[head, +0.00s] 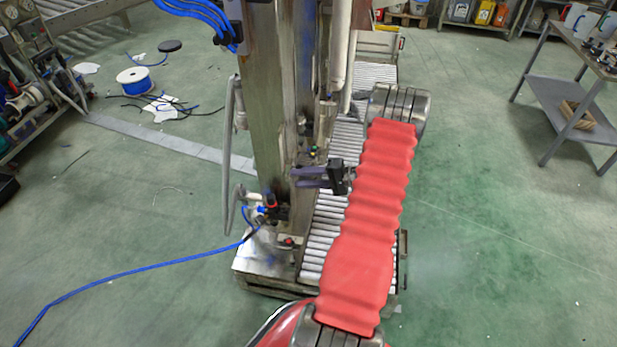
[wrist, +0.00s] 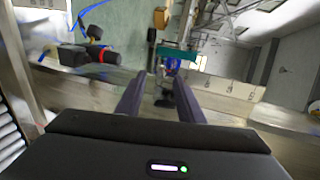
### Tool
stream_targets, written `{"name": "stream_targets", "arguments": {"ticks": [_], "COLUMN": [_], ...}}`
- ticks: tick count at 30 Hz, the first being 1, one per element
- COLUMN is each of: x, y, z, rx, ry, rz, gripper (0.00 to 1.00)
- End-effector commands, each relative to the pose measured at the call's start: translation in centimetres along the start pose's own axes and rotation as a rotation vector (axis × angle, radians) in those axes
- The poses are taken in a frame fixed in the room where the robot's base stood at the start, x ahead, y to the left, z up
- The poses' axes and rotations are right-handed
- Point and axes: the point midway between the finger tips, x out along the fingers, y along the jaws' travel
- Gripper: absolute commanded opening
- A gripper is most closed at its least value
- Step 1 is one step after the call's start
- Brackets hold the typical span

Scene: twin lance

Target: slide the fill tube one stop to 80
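My gripper (head: 297,177) reaches left from the end of my red-sleeved arm to the front of the tall machine column (head: 262,110). In the wrist view, the two purple-grey fingers of my gripper (wrist: 160,80) stand apart, with nothing clearly held between them. A pale upright tube (head: 340,45) hangs beside the column, above and apart from my fingers. I cannot tell for sure whether it is the fill tube. No scale or number 80 can be read. A red and black fitting (wrist: 92,55) lies left of the fingers in the wrist view.
A roller conveyor (head: 322,235) runs beside the column, partly under my arm. A blue hose (head: 140,268) trails across the green floor at left. A grey side table (head: 575,95) stands at right. The floor between it and my arm is clear.

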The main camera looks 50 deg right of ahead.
Motion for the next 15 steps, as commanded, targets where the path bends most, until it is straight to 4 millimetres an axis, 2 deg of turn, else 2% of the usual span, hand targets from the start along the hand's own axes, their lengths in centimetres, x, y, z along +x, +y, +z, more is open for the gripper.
{"name": "stream_targets", "arguments": {"ticks": [15], "x": [4.3], "y": [0.0], "z": [0.0], "rx": [0.001], "ry": [-0.001], "rz": [0.0], "gripper": [0.34]}}
